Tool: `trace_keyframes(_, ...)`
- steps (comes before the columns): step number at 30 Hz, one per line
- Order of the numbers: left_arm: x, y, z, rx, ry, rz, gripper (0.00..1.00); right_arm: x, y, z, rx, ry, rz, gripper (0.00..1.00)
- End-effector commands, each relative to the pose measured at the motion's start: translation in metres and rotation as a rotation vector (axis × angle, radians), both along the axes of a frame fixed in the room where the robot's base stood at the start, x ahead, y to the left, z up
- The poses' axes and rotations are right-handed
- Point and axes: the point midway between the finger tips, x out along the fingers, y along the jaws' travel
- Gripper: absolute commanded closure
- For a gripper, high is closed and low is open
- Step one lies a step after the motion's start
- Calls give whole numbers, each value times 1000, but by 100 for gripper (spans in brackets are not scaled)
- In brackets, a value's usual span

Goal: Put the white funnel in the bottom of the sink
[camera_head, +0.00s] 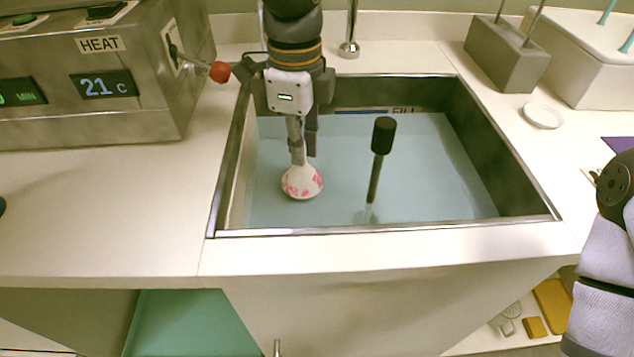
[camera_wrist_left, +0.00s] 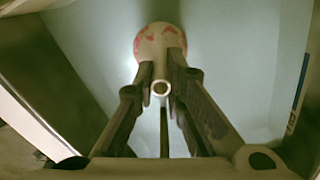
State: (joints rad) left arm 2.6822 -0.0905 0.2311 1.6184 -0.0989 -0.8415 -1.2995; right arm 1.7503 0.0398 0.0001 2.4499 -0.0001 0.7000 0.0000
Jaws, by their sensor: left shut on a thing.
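The white funnel (camera_head: 302,183) with pink marks hangs wide end down over the left part of the sink (camera_head: 385,231). My left gripper (camera_head: 297,150) is shut on the funnel's narrow stem. In the left wrist view, the gripper (camera_wrist_left: 160,88) holds the stem between its fingers, and the funnel's patterned cone (camera_wrist_left: 160,42) lies beyond them. The sink holds pale blue water. Whether the funnel's rim touches the water or stays above it, I cannot tell. My right gripper is not in view; only part of my right arm shows at the right edge.
A black-handled rod (camera_head: 383,140) stands upright in the water right of the funnel. A metal heating unit (camera_head: 95,80) with a red-knobbed lever (camera_head: 219,72) stands left of the sink. A grey block (camera_head: 506,55) and a small white dish (camera_head: 542,115) are at the right.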

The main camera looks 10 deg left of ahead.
Motion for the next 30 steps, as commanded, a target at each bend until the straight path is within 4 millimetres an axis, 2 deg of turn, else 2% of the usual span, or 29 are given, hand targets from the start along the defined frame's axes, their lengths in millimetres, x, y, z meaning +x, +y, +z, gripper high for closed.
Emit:
trace_keyframes(1, -2, 0, -17, 2, 11, -1, 100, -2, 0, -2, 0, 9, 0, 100)
trace_keyframes(3, -1, 0, -31, 2, 8, 0, 100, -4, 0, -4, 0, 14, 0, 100)
trace_keyframes(8, -1, 0, -51, 1, 6, 2, 100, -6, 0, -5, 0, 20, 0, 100)
trace_keyframes(12, -2, 0, -77, 2, 8, 1, 100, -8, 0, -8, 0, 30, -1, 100)
trace_keyframes(23, 0, 0, -83, 0, 1, 3, 100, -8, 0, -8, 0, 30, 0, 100)
trace_keyframes(24, 0, 0, -83, 0, 1, 3, 85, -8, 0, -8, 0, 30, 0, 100)
trace_keyframes(26, 0, 0, -83, 0, 1, 3, 71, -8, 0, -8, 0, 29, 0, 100)
trace_keyframes(30, 0, 0, -83, 0, 1, 4, 69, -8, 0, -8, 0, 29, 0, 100)
